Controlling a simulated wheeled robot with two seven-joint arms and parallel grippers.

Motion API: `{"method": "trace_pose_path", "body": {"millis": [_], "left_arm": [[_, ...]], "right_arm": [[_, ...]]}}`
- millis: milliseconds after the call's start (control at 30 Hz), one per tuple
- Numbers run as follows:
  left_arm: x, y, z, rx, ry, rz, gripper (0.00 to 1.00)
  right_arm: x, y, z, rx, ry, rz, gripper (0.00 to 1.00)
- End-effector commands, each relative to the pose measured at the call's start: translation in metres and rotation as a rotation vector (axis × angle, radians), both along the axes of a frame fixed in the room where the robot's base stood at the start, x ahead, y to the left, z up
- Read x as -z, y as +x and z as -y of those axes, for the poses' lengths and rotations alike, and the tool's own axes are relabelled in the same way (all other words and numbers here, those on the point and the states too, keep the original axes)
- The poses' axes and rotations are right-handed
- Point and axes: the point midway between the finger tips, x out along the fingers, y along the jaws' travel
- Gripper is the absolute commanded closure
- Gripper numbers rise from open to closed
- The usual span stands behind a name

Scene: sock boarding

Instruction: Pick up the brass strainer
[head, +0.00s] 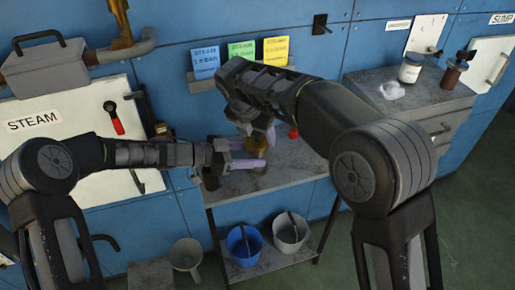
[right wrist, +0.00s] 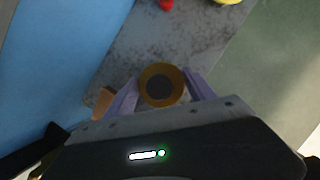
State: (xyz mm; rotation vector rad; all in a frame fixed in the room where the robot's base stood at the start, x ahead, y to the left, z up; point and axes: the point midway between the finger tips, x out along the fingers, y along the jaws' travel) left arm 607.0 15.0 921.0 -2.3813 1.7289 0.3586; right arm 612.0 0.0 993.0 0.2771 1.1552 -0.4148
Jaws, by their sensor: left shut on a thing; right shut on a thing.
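The brass strainer (right wrist: 146,85) shows in the right wrist view as a round brass rim with a dark middle, between the two lavender fingers of my right gripper (right wrist: 158,86). In the head view, a brass-coloured body (head: 257,147) shows among the fingers, low over the steel table. My right gripper (head: 258,132) reaches down from above and is shut on the strainer. My left gripper (head: 250,153) comes in from the left, shut on a brass-coloured thing between its lavender fingers. The fingers overlap, and I cannot tell whether both hold the same piece.
The steel table (head: 303,160) has bare room to the right. A red thing (head: 294,132) stands behind the right gripper. A blue bucket (head: 240,244) and a grey bucket (head: 290,232) are on the lower shelf. A counter (head: 425,97) holds jars at the back right.

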Motion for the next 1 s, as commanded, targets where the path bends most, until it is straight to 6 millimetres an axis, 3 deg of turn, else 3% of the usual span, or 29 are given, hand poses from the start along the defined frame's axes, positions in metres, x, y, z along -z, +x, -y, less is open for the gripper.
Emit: {"method": "trace_pose_path", "body": {"millis": [567, 1000], "left_arm": [[0.0005, -0.0002, 0.0000, 0.000, 0.001, 0.000, 1.00], [0.0004, -0.0002, 0.0000, 0.000, 0.001, 0.000, 1.00]], "right_arm": [[0.0001, 0.0000, 0.0000, 0.000, 0.000, 0.000, 1.00], [-0.0030, 0.0004, -0.0001, 0.001, 0.001, 0.001, 1.00]]}}
